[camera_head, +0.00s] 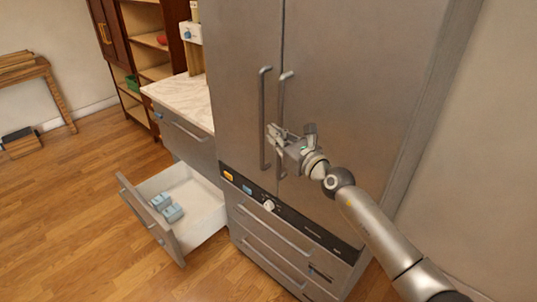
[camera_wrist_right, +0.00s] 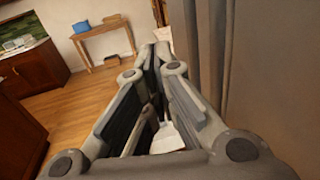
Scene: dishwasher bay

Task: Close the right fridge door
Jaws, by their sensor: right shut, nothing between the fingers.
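The right fridge door (camera_head: 360,90) is a tall steel panel in the head view. It looks flush, or nearly so, with the left fridge door (camera_head: 235,80). The right door's vertical handle (camera_head: 281,95) stands beside the left door's handle (camera_head: 264,120) at the seam. My right gripper (camera_head: 272,132) is shut and empty in front of the handles. It overlaps the right handle in the picture; I cannot tell whether it touches. In the wrist view its fingers (camera_wrist_right: 155,60) point past a steel surface (camera_wrist_right: 260,60) on the right. My left gripper is not in view.
A drawer (camera_head: 185,205) with light blue items (camera_head: 168,207) inside is pulled out at the lower left. A marble counter (camera_head: 180,98) and a wooden shelf (camera_head: 150,40) stand behind it. Drawers (camera_head: 275,240) sit below the fridge doors.

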